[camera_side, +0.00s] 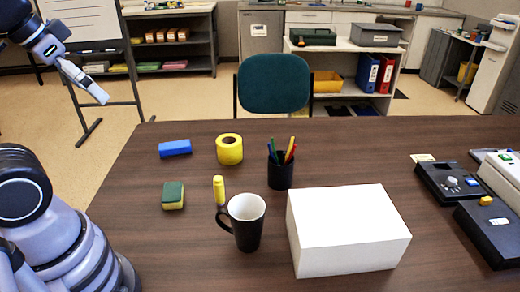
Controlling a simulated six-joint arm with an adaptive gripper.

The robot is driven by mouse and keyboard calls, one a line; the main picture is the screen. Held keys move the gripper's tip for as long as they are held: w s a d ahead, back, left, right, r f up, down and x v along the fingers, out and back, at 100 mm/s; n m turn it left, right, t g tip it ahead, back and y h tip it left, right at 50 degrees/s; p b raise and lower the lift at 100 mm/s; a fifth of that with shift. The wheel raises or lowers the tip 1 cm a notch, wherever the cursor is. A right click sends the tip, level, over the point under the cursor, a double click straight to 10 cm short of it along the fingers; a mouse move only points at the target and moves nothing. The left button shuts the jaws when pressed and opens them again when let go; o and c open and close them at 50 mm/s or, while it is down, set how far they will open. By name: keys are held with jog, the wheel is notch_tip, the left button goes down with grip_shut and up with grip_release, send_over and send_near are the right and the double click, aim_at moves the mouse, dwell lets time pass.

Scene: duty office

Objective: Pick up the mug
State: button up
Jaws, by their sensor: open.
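The mug (247,234) is black outside and white inside. It stands upright on the brown table (150,245), near the front middle, with its handle on the left side.
A white box (345,232) stands close right of the mug. A yellow marker (219,190) and a pen cup (281,172) are just behind it. Devices (455,185) sit at right.

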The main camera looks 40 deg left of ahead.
jog(key=shift+f, duration=0.1)
jog(key=w+d+f+n+g+h, duration=0.2)
jog(key=w+f+n+g+h, duration=0.15)
jog(key=f+h, duration=0.3)
jog(key=w+d+f+n+g+h, duration=0.25)
jog(key=f+n+g+h, duration=0.25)
jog(key=f, duration=0.3)
jog(key=n+t+h, duration=0.4)
jog(key=n+t, duration=0.9)
jog(key=n, duration=0.3)
send_near(241, 226)
jog(key=shift+g, duration=0.25)
jog(key=w+d, duration=0.2)
jog(key=w, duration=0.1)
jog(key=w+d+r, duration=0.1)
jog(key=w+d, duration=0.1)
jog(key=w, duration=0.1)
jog(key=w+d, duration=0.2)
jog(key=w, duration=0.1)
jog(key=shift+d+r, duration=0.1)
jog(key=shift+r, duration=0.05)
